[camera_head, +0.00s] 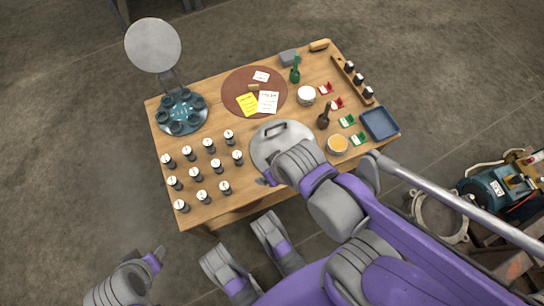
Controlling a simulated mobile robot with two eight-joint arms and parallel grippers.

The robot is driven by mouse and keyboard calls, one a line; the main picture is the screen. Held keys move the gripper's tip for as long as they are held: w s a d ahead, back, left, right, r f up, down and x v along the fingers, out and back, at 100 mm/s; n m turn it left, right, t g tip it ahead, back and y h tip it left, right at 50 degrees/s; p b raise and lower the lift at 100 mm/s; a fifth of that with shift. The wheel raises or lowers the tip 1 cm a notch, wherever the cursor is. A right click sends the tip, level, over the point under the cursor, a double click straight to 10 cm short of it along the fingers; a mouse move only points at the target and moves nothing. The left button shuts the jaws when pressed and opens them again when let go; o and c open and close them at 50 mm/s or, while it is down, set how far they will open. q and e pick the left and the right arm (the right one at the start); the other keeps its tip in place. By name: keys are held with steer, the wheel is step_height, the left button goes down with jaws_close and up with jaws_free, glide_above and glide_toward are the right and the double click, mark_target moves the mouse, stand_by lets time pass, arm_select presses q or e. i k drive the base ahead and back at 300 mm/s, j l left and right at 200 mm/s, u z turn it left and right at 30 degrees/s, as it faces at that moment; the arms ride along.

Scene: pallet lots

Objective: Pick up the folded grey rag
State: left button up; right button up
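A small grey block-like thing (289,58), which looks like the folded grey rag, lies at the back edge of the wooden table, just right of the round brown mat. My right gripper (266,179) is over the table's front part, beside a round grey lid, well short of the grey thing. Its fingers are mostly hidden by my wrist, so its opening cannot be told. My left gripper (154,257) is low at the left, off the table in front of its edge; its fingers are too unclear to tell open from shut.
The round lid (263,150) with a handle lies at the table's front. Several black-and-white jars (196,174) stand at left. A green bottle-like thing (296,70) stands close to the grey thing. The brown mat (236,85) holds papers. A blue tray (380,124) is at right.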

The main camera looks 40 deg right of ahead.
mark_target(287, 59)
steer(key=z, duration=2.25)
steer(key=k+j+z, duration=0.15)
steer(key=z, duration=0.15)
steer(key=k+z, duration=0.15)
steer(key=z, duration=0.15)
steer(key=k+j, duration=0.25)
steer(key=k, duration=0.25)
